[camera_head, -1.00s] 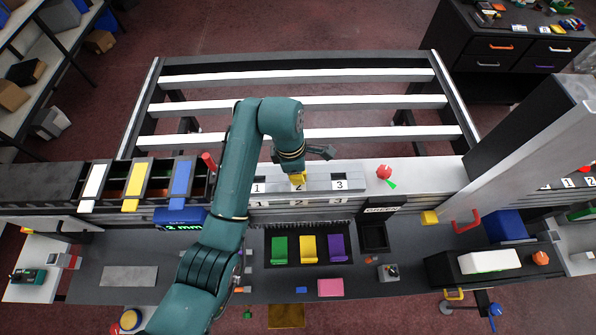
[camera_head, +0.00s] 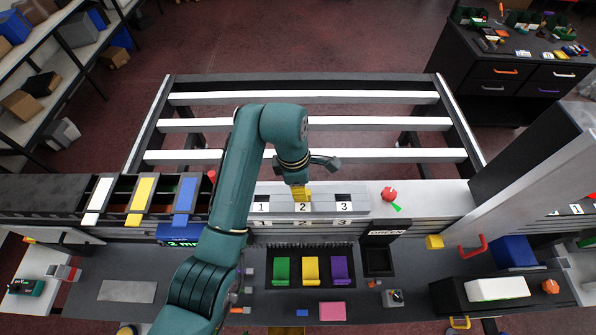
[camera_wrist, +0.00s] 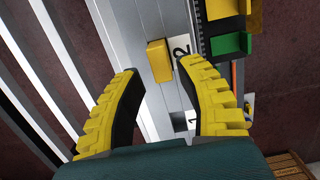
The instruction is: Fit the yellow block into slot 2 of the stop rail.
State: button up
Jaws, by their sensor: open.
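The yellow block (camera_wrist: 159,60) sits on the light grey stop rail (camera_wrist: 139,15) right beside the "2" label (camera_wrist: 181,48) in the wrist view. How deep it sits in the slot cannot be told. My gripper (camera_wrist: 157,72) is open, its yellow ribbed fingers apart, with the block just beyond the gap between the tips and clear of them. In the head view my gripper (camera_head: 301,193) is above the rail behind the "2" label (camera_head: 302,207); yellow finger and block cannot be told apart there.
Green, yellow and purple pieces (camera_head: 311,270) lie in a dark tray in front of the rail. Bins with white, yellow and blue fronts (camera_head: 140,200) stand at left. A red knob (camera_head: 388,194) is on the rail's right. A grey column (camera_head: 535,160) rises at right.

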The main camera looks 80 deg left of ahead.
notch_tip(320, 180, up, 8)
jog(key=s, duration=0.1)
jog(key=shift+a+r, duration=0.1)
dwell(0.3)
jog(key=w+d+r+m+t+y, duration=0.2)
jog(key=w+m, duration=0.3)
jog(key=w, duration=0.3)
jog(key=w+d+r+m+t+y, duration=0.2)
jog(key=w+m, duration=0.2)
jog(key=w, duration=0.4)
jog(key=w+d+r+m+t+y, duration=0.1)
jog(key=w+d+r+m+t, duration=0.3)
jog(key=w+d+r+m, duration=0.3)
jog(key=d+r+m+t+h, duration=0.1)
jog(key=d+r+m+t, duration=0.4)
jog(key=d, duration=0.5)
jog(key=d+r+m+t+h, duration=0.1)
jog(key=d+r+m+t, duration=0.2)
jog(key=d+r+m, duration=0.5)
jog(key=s+d+r+m+t+h, duration=0.1)
jog(key=s+d+r+m+t, duration=0.1)
jog(key=d, duration=0.4)
jog(key=s+d+r+m+t+h, duration=0.2)
jog(key=s+d+r, duration=0.3)
jog(key=s+d, duration=0.1)
jog(key=shift+s+d+m+t, duration=0.2)
jog(key=shift+d+m+t, duration=0.1)
jog(key=shift+m+t, duration=0.1)
